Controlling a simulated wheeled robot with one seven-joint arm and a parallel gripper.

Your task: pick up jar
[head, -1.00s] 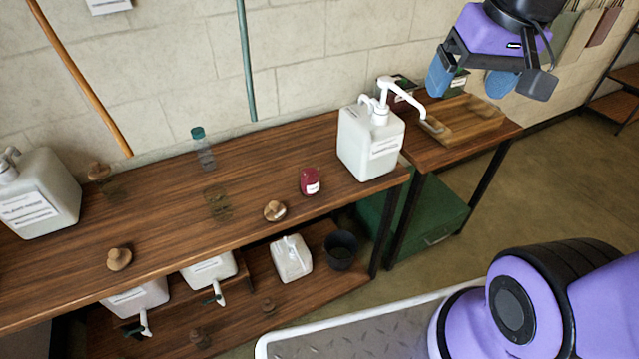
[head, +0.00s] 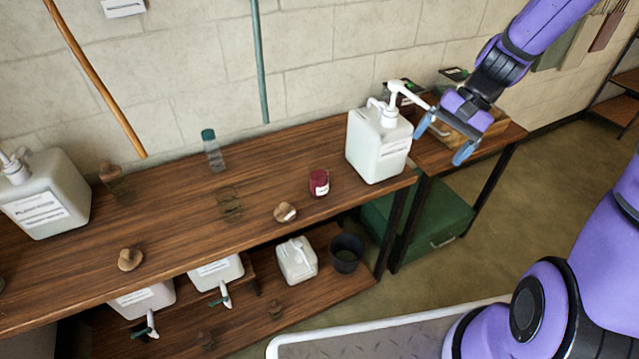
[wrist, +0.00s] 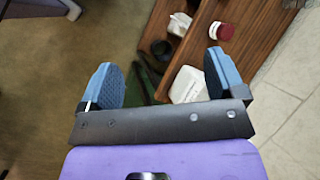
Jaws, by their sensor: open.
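A small dark red jar (head: 319,183) with a white label stands upright on the wooden workbench, left of a large white pump container. It also shows in the wrist view (wrist: 222,31), near the top, beyond the right finger. My gripper (head: 447,139) is open and empty. It hangs in the air to the right of the pump container (head: 379,145), near the right end of the bench, apart from the jar. In the wrist view the blue-padded fingers (wrist: 160,82) are wide apart with nothing between them but floor and bench parts further off.
Wooden knobs (head: 286,212) and a clear bottle with a green cap (head: 213,150) are on the workbench (head: 180,235). Another pump container (head: 42,195) stands at the left. A lower shelf holds white containers and a dark bucket (head: 346,253). A green box (head: 432,224) sits below.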

